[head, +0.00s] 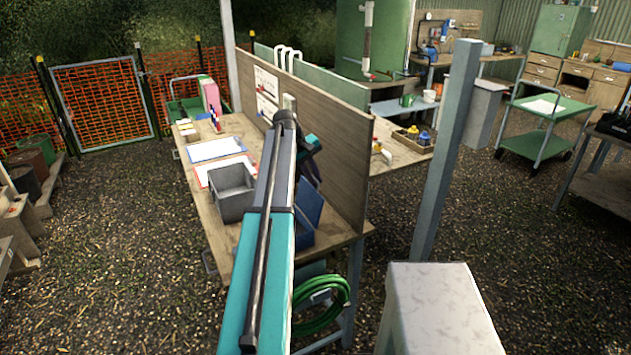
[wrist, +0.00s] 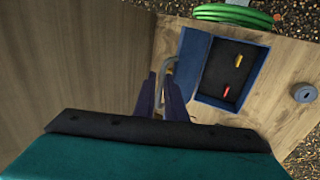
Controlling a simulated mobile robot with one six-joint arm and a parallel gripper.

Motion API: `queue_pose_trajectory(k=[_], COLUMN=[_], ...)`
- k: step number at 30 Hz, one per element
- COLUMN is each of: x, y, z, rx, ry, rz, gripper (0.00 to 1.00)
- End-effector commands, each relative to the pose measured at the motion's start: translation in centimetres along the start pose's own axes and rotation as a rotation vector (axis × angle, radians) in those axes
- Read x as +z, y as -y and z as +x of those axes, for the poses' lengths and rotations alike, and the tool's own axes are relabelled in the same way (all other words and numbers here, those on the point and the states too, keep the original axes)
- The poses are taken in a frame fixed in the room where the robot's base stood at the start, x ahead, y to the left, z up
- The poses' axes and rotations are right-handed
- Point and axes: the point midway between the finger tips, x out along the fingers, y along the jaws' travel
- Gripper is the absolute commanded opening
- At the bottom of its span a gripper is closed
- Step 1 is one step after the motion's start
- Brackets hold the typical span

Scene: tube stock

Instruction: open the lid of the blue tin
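The blue tin (wrist: 222,103) stands on the wooden bench with its lid (wrist: 192,52) raised on the left side in the wrist view. Its dark inside shows, with a yellow and a red piece lying in it. In the head view the raised lid (head: 309,200) shows beside my arm, and the tin (head: 301,236) is partly hidden by my arm. A grey curved handle (wrist: 168,68) is at the lid's left side. My gripper (wrist: 161,80) is at this handle, its dark fingers apart on either side of it. Contact with the handle is unclear.
A tall wooden panel (wrist: 65,65) rises close to my gripper. A grey bin (head: 234,190) and clipboards (head: 216,149) lie on the bench (head: 222,235) left of my arm. A green hose coil (head: 322,308) hangs at the bench's near end. A round grey object (wrist: 304,93) lies on the bench.

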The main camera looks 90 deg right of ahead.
Motion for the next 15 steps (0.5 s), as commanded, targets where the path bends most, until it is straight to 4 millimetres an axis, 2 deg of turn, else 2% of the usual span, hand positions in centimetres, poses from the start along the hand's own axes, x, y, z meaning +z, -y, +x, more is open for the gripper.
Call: queue_pose_trajectory(k=[1,8,15], x=[0.1,0.1,0.1], y=[1.0,1.1,1.0], z=[0.7,0.6,-0.8], rx=[-0.021,-0.021,-0.019], ry=[0.01,0.009,0.006], rz=[-0.005,-0.005,-0.005], gripper=[0.25,0.25,0.25])
